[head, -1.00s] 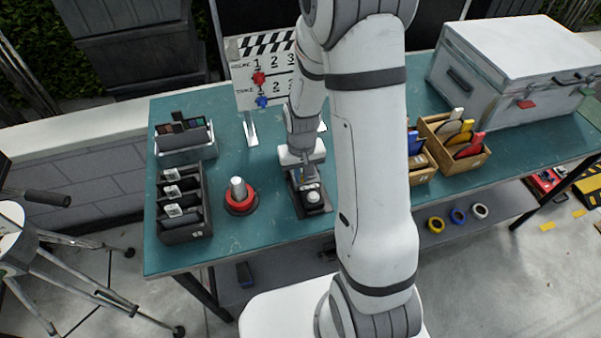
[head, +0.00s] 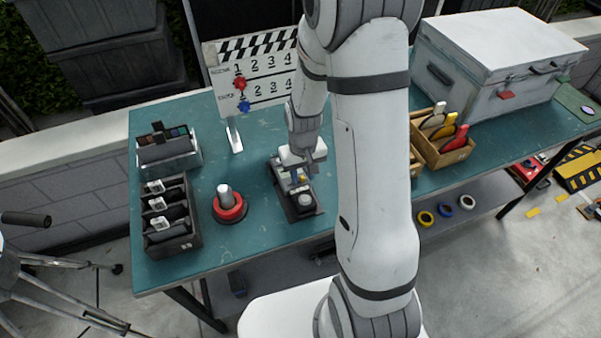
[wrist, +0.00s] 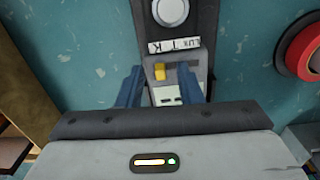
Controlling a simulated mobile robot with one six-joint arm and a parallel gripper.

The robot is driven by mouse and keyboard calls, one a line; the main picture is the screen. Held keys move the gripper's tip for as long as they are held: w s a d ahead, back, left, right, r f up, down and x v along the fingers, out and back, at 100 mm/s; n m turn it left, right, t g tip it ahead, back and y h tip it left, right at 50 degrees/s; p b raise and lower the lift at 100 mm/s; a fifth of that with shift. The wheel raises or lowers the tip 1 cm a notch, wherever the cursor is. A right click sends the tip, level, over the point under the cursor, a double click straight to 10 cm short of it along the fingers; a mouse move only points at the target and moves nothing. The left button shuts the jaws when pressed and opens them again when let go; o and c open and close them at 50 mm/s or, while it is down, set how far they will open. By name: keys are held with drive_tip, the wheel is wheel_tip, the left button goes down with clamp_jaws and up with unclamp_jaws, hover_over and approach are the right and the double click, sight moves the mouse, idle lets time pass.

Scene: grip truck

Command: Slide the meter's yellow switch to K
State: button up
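The dark grey meter (wrist: 205,18) lies on the teal table, with a round white dome (wrist: 170,12) and a white lettered label (wrist: 174,46); it also shows in the head view (head: 304,212). Its small yellow switch (wrist: 160,72) sits at the left end of a dark slot in the wrist view, below the label. The label's letters are small; a K seems to be among them. My gripper (wrist: 160,88) is open, its two blue fingers either side of the switch. I cannot tell whether either finger touches the meter. In the head view my gripper (head: 301,172) is low over the meter's far part.
A red-ringed round object (head: 229,207) stands left of the meter, with a dark divided tray (head: 168,222) beyond it. A clapperboard (head: 250,75) stands behind. A wooden box (head: 432,152) and a large grey case (head: 500,70) are on the right. Bare table surrounds the meter.

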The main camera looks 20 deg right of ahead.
sight(303, 177)
drive_tip(key=shift+r, duration=0.1)
wheel_tip(303, 177, up, 8)
drive_tip(key=shift+f+b, duration=0.2)
drive_tip(key=shift+b, duration=0.25)
drive_tip(key=shift+r, duration=0.1)
idle(0.3)
drive_tip(key=s+a+r+t, duration=0.1)
drive_tip(key=s+r+t, duration=0.2)
drive_tip(key=s+r, duration=1.1)
drive_tip(key=shift+s+r+m, duration=0.3)
drive_tip(key=shift+s+r, duration=0.1)
drive_tip(key=shift+s, duration=0.3)
